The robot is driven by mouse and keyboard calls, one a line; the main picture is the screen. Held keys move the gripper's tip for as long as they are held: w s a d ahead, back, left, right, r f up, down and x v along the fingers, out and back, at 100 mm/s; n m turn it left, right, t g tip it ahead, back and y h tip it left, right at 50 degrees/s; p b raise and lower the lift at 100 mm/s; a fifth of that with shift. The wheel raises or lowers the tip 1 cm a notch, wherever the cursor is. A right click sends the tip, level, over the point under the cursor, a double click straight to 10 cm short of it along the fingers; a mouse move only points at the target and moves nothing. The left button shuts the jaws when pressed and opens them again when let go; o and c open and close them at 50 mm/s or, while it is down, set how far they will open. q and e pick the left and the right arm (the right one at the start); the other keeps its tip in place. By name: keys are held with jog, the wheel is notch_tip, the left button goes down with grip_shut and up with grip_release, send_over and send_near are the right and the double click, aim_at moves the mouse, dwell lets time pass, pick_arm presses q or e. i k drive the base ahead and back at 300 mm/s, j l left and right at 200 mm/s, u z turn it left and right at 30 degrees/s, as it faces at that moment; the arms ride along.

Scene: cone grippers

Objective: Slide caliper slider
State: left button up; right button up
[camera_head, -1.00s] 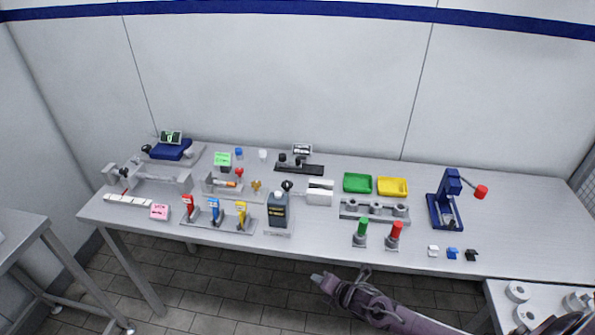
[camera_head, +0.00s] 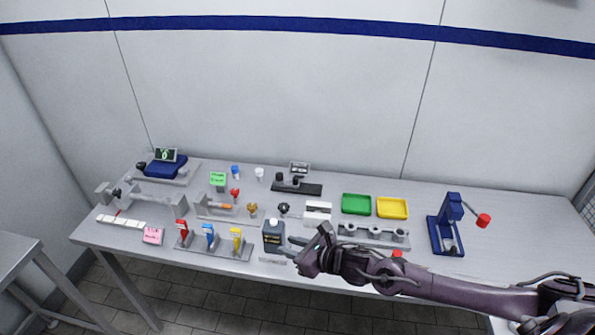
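A black rail with upright black jaws or a slider block (camera_head: 297,187), which looks like the caliper, lies at the back middle of the table. A small display (camera_head: 299,168) stands behind it. My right gripper (camera_head: 291,249) is over the front edge of the table, beside the dark bottle and well in front of the rail. Its two fingers look apart, with nothing seen between them. My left gripper is not in view.
A white block (camera_head: 317,213) and a grey holder (camera_head: 372,236) lie behind my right arm. Green (camera_head: 356,204) and yellow (camera_head: 393,208) trays sit right of the rail. The table's far right is clear.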

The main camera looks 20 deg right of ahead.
aim_at(295, 183)
jog(key=i+l, duration=1.05)
